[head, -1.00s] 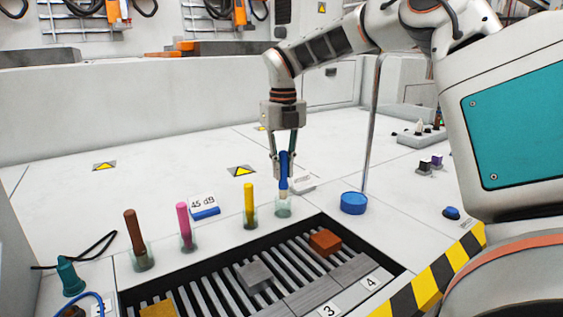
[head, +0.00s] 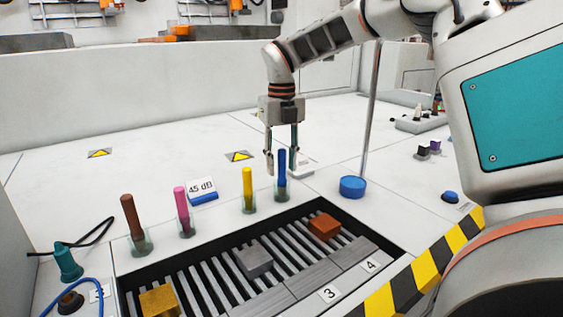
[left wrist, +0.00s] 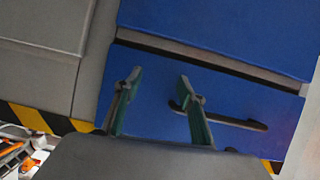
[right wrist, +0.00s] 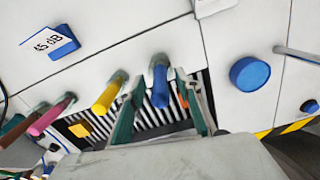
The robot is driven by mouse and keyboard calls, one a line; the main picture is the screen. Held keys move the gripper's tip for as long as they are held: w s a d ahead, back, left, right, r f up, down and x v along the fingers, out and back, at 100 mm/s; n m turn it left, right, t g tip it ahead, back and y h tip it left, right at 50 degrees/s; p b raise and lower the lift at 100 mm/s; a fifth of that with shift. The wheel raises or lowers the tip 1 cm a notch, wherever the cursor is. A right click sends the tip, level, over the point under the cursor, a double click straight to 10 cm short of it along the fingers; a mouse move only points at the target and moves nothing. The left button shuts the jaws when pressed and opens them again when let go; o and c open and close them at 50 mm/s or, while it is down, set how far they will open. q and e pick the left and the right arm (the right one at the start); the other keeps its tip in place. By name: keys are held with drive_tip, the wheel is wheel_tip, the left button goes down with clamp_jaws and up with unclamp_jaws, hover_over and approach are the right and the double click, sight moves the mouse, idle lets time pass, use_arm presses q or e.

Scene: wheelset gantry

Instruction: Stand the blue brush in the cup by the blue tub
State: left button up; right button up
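The blue brush (head: 281,168) stands upright in a small clear cup (head: 282,194), left of the round blue tub (head: 352,187). My right gripper (head: 282,163) points down over the cup. Its fingers are apart on either side of the brush, with gaps showing. In the right wrist view the brush (right wrist: 160,88) is between the open fingers (right wrist: 158,78), and the tub (right wrist: 250,74) is to the right. My left gripper (left wrist: 160,76) shows only in its wrist view, open and empty in front of a blue panel.
Yellow (head: 247,182), pink (head: 181,205) and brown (head: 130,216) brushes stand in clear cups to the left. A "45 dB" sign (head: 202,190) stands behind them. A slatted recess with blocks (head: 255,258) lies in front. A thin metal post (head: 371,120) rises behind the tub.

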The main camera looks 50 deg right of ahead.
drive_tip(key=shift+r, duration=0.1)
wheel_tip(320, 180, up, 12)
drive_tip(key=shift+f, duration=0.1)
use_arm(q)
drive_tip(key=shift+s+f, duration=0.2)
drive_tip(key=shift+f, duration=0.05)
idle(0.4)
idle(0.9)
